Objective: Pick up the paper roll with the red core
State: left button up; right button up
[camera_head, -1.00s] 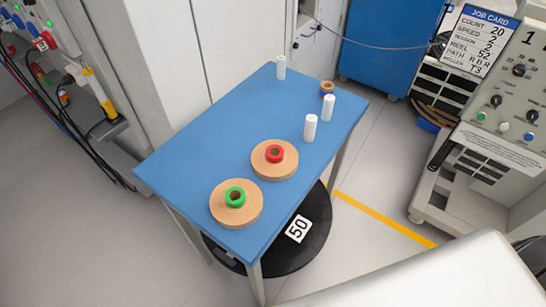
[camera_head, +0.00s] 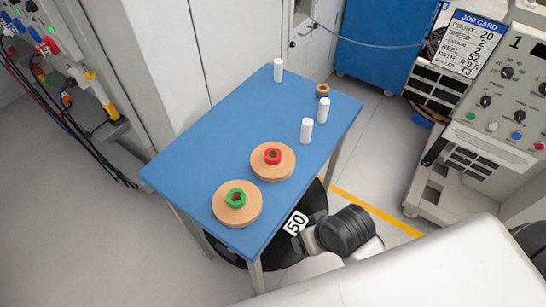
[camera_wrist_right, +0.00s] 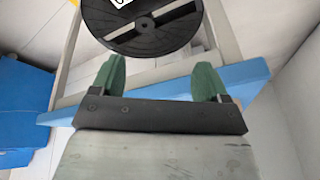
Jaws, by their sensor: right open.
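The paper roll with the red core (camera_head: 285,168) lies flat on the blue table (camera_head: 210,140), near its right edge. A similar tan roll with a green core (camera_head: 222,210) lies nearer the front corner. In the head view a dark, round part of my right arm shows beyond the table's right edge, apart from both rolls. In the right wrist view my right gripper (camera_wrist_right: 159,78) has its two green fingers spread wide with nothing between them. The table's blue edge passes behind the fingers. No roll shows in that view. My left gripper is not in view.
A black disc labelled 50 (camera_head: 317,200) is below the table. A control panel (camera_head: 508,100) stands at the right, a cabinet (camera_head: 150,50) behind the table.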

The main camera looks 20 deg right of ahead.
jog(key=w+a+r, duration=0.1)
jog(key=w+a, duration=0.1)
jog(key=w+a+r+m+y, duration=0.1)
jog(key=w+a+r, duration=0.1)
jog(key=w+a+r+y, duration=0.1)
jog(key=w+a, duration=0.1)
jog(key=a, duration=0.1)
jog(key=shift+w+a+r+m+g, duration=0.1)
jog(key=shift+w+r+m+g, duration=0.1)
jog(key=shift+w+m+g, duration=0.2)
jog(key=w, duration=0.1)
jog(key=w+a+r+m, duration=0.1)
jog(key=w, duration=0.1)
jog(key=w+a+m+g, duration=0.1)
jog(key=w, duration=0.1)
jog(key=shift+a+r, duration=0.15)
jog(key=shift+r, duration=0.15)
jog(key=w+d+r+m+g+h, duration=0.1)
jog(key=w+d+r+m+h, duration=0.1)
jog(key=w+r+m, duration=0.3)
notch_tip(320, 180, up, 3)
jog(key=m+g+h, duration=0.1)
jog(key=m, duration=0.4)
send_over(273, 153)
jog(key=s, duration=0.1)
jog(key=f, duration=1)
jog(key=shift+s+a+f, duration=0.2)
jog(key=shift+s+a, duration=0.05)
jog(key=shift+a, duration=0.05)
jog(key=c, duration=1.1)
